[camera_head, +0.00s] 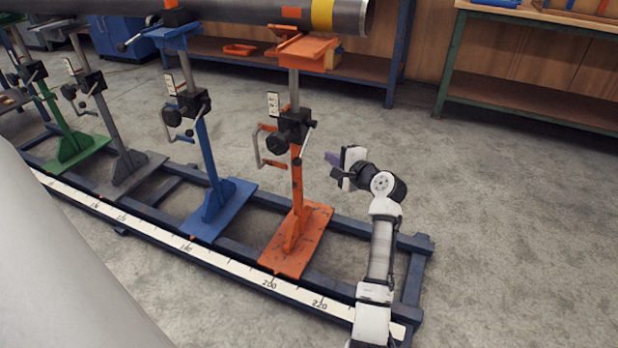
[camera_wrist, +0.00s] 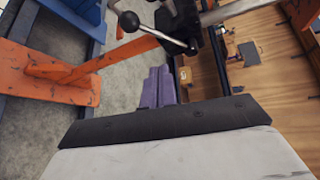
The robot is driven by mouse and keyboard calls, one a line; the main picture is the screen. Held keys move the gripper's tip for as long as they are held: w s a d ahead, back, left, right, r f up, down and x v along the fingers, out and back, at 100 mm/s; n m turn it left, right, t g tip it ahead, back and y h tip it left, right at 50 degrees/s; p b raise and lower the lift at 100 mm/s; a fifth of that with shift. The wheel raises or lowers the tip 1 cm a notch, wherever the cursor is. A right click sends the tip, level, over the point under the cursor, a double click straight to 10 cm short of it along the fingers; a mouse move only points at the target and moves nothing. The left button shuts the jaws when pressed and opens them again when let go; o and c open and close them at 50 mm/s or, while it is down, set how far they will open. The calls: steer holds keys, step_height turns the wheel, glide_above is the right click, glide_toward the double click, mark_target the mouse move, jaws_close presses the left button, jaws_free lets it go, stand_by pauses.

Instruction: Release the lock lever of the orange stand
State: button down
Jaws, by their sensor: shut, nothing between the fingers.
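The orange stand (camera_head: 297,200) stands upright on the rail frame, rightmost of the stands. Its black clamp block (camera_head: 294,126) carries a thin metal lever (camera_head: 308,138) on its right side. In the wrist view the lever (camera_wrist: 160,35) ends in a black ball knob (camera_wrist: 128,21), upper left of my fingertips. The orange stand's post and foot (camera_wrist: 50,70) lie at the left there. My gripper (camera_head: 331,158) is to the right of the clamp block, apart from it. Its purple fingers (camera_wrist: 158,86) are together and empty, pointing toward the stand.
A silver crank handle (camera_head: 258,148) hangs left of the clamp. A large grey pipe (camera_head: 250,12) rests on the stand tops. A blue stand (camera_head: 208,160) is to the left. The floor right of my arm is clear up to a green-framed bench (camera_head: 540,92).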

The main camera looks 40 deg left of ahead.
mark_target(304, 144)
steer(key=shift+m+g, duration=0.7)
steer(key=shift+m, duration=0.2)
steer(key=f, duration=0.1)
steer(key=d+f, duration=0.1)
steer(key=f, duration=0.1)
steer(key=d+f, duration=0.1)
steer(key=shift+w+f, duration=0.15)
steer(key=shift+w, duration=0.1)
steer(key=shift+a, duration=0.1)
steer(key=s+a+b, duration=0.1)
steer(key=a+b, duration=0.1)
steer(key=a, duration=0.7)
steer(key=shift+s+a+f+b, duration=0.15)
steer(key=shift+f+b, duration=0.1)
steer(key=shift+b, duration=0.15)
steer(key=shift+r, duration=0.1)
steer(key=shift+s+r+p, duration=0.15)
steer(key=shift+r+p, duration=0.1)
steer(key=shift+p, duration=0.9)
